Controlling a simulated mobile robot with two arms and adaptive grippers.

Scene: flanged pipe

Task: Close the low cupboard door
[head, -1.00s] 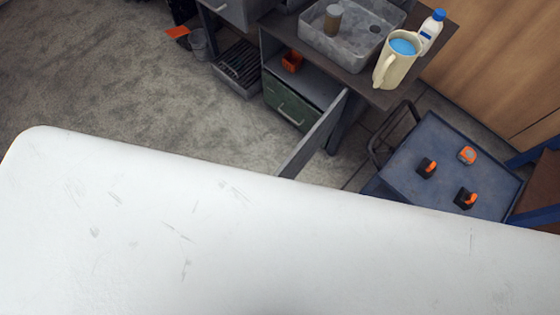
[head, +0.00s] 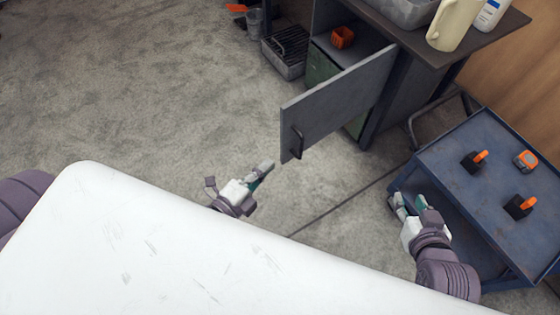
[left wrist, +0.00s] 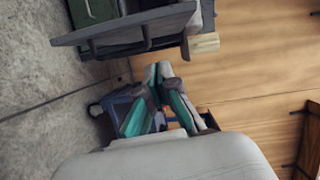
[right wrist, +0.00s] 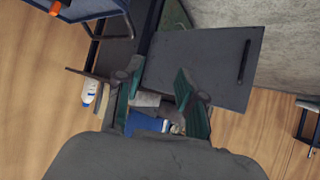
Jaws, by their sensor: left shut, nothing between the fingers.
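The low cupboard door (head: 340,103) is a grey panel that stands wide open, swung out from the cupboard under the dark worktop. Its dark handle (head: 297,142) is near the free edge. The door also shows in the left wrist view (left wrist: 125,27) and in the right wrist view (right wrist: 200,68), with its handle (right wrist: 244,62). My left gripper (head: 267,167) is shut and empty, a little left of and below the door's free edge in the head view, apart from it. My right gripper (head: 408,202) is open and empty, right of the door beside the blue cart.
The blue cart (head: 450,150) with orange-and-black items stands close to my right gripper. A cream pitcher (head: 455,22) and a white bottle (head: 492,14) stand on the worktop (head: 400,32). An orange bin (head: 342,38) is inside the cupboard.

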